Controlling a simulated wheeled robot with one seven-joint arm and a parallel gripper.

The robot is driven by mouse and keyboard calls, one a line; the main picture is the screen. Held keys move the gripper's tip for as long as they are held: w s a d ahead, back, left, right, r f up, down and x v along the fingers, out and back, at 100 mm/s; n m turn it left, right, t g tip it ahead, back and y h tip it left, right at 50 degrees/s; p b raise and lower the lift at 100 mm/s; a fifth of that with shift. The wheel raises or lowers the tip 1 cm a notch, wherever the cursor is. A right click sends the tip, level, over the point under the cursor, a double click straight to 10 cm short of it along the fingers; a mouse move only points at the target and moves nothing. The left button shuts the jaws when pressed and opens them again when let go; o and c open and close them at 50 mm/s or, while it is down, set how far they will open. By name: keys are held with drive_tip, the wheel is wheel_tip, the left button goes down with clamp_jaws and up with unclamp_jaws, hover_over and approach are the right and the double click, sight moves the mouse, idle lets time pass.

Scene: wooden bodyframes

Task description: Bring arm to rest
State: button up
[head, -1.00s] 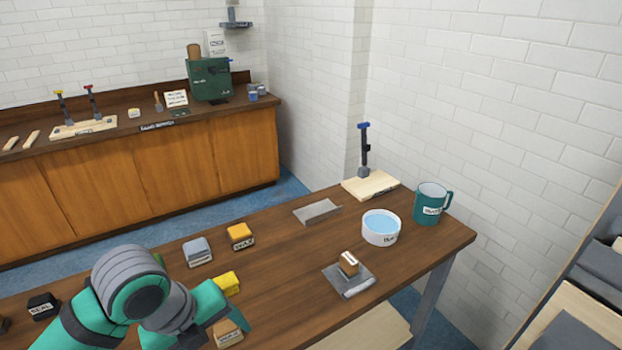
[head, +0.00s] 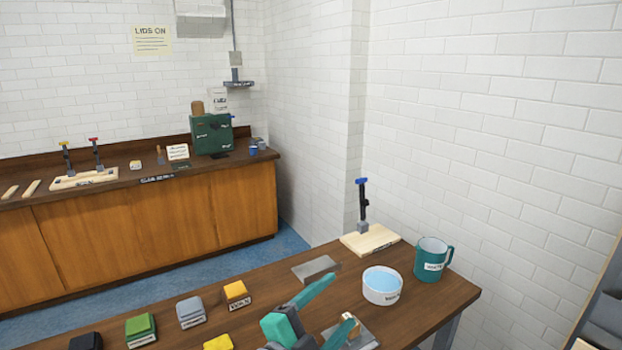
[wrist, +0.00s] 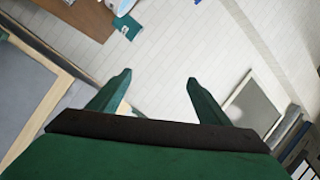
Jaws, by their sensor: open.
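My green gripper (head: 341,300) is at the lower middle of the head view, over the near table. Its two fingers are spread with nothing between them, and they also show apart in the wrist view (wrist: 159,77). Behind one finger, a small wooden block on a grey plate (head: 362,338) is partly hidden. I cannot tell from the head view how high the gripper is above the table.
A white bowl of blue liquid (head: 382,290), a teal mug (head: 430,262) and a board with a blue-topped clamp (head: 368,240) stand at the right. Yellow (head: 236,293), grey (head: 190,310) and green (head: 140,328) blocks lie left of the gripper.

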drive_tip(key=s+f+n+t+y, duration=0.2)
drive_tip(key=s+f+n+y, duration=0.45)
drive_tip(key=f+n, duration=0.4)
drive_tip(key=s+f+n+t+y, duration=0.2)
drive_tip(key=s+f+n+y, duration=0.3)
drive_tip(key=s+f+n, duration=0.45)
drive_tip(key=s+a+f+g, duration=0.1)
drive_tip(key=s+f, duration=0.3)
drive_tip(key=s, duration=0.7)
drive_tip(key=s+a+f+g, duration=0.1)
drive_tip(key=s+a+f, duration=0.2)
drive_tip(key=s, duration=0.8)
drive_tip(key=shift+a+f+m, duration=0.2)
drive_tip(key=shift+f+m, duration=0.2)
drive_tip(key=shift+f, duration=0.5)
drive_tip(key=shift+h, duration=0.25)
